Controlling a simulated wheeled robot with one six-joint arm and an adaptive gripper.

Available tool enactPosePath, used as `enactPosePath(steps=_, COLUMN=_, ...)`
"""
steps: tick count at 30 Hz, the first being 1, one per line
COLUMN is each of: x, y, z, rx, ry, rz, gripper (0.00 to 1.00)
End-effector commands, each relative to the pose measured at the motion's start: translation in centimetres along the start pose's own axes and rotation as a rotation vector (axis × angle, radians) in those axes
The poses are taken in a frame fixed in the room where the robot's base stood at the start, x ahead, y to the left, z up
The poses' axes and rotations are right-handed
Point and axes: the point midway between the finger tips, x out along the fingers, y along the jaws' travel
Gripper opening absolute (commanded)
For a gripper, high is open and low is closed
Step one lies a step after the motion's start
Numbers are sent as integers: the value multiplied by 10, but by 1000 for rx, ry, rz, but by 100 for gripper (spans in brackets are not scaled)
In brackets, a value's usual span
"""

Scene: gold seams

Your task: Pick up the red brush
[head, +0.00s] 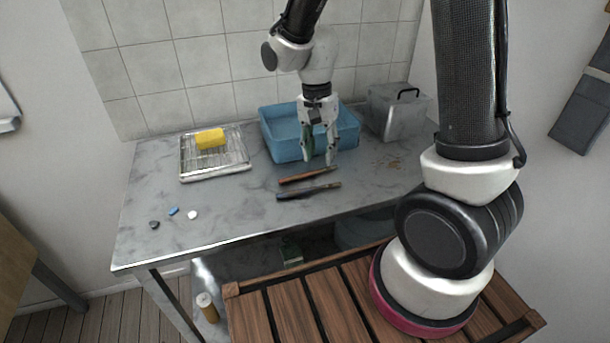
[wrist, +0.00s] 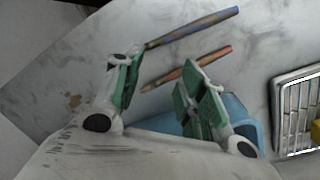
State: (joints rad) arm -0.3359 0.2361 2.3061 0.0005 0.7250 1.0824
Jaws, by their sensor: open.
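The red brush (head: 306,176) lies flat on the grey marbled table, in front of the blue bin. In the wrist view, the red brush (wrist: 186,68) runs slantwise beyond my fingertips, its near end by the left finger and its far end past the right finger. A darker, bluish brush (head: 308,192) lies roughly parallel to it, closer to the table's front edge; it also shows in the wrist view (wrist: 192,27). My gripper (head: 320,158) points down, open and empty, just behind and above the red brush. It also shows in the wrist view (wrist: 166,78).
The blue bin (head: 281,148) stands right behind my gripper. A wire rack (head: 216,168) with a yellow sponge (head: 210,138) is at the left, a grey metal box (head: 396,114) at the right. Several small pieces (head: 193,215) lie front left. The table's front middle is clear.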

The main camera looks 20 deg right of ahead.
Motion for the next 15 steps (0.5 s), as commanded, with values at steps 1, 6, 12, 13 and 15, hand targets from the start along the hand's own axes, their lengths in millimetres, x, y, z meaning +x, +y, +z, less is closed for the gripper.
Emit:
enactPosePath(steps=1, x=5, y=-12, z=-6, rx=141, ry=8, rz=-16, gripper=40)
enactPosePath(steps=6, x=-4, y=-36, z=-19, rx=554, ry=24, rz=-109, gripper=40)
enactPosePath(steps=12, x=-1, y=-38, z=-21, rx=746, ry=15, rz=-128, gripper=40)
enactPosePath(steps=13, x=2, y=-39, z=-21, rx=753, ry=14, rz=-127, gripper=40)
enactPosePath(steps=15, x=10, y=-39, z=-21, rx=757, ry=14, rz=-125, gripper=40)
